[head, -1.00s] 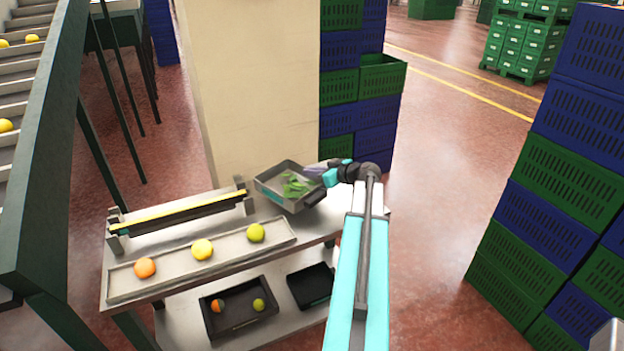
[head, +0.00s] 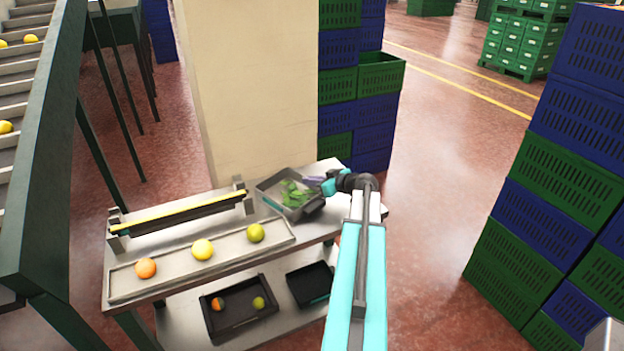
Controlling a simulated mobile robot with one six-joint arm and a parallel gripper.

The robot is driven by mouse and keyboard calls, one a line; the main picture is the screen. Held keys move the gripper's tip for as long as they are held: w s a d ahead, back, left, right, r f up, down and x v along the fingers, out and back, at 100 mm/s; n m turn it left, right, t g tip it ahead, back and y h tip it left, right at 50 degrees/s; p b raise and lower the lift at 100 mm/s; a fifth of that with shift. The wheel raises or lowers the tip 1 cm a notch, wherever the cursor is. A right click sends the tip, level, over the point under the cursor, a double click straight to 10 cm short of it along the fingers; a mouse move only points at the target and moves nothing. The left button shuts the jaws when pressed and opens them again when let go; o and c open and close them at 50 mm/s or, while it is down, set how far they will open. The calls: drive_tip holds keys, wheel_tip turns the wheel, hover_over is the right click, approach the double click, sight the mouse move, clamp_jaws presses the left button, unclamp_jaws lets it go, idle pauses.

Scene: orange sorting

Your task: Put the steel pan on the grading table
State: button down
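The steel pan (head: 268,189) is a shallow grey rectangular pan with green leaves in it. It is at the back right end of the grading table (head: 328,225), a steel bench, and looks level and at or very near the top. My gripper (head: 316,193) is at the pan's right side, with the arm coming from the lower right. The fingers are small and partly hidden, so I cannot tell whether they still grip the pan's edge.
A long tray (head: 180,273) on the table holds an orange, a yellow and a green-yellow fruit. A rail with a yellow strip (head: 178,213) stands behind it. The lower shelf carries a dark tray (head: 240,322) with two fruits and an empty black tray (head: 311,284). A pillar (head: 250,90) rises behind.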

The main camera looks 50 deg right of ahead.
drive_tip(key=shift+f+b, duration=0.15)
drive_tip(key=shift+b, duration=0.2)
drive_tip(key=c, duration=2)
unclamp_jaws()
drive_tip(key=shift+p, duration=0.3)
drive_tip(key=b+v, duration=0.4)
drive_tip(key=v, duration=0.7)
drive_tip(key=shift+b, duration=0.35)
drive_tip(key=shift+s+r, duration=0.4)
drive_tip(key=shift+s, duration=0.1)
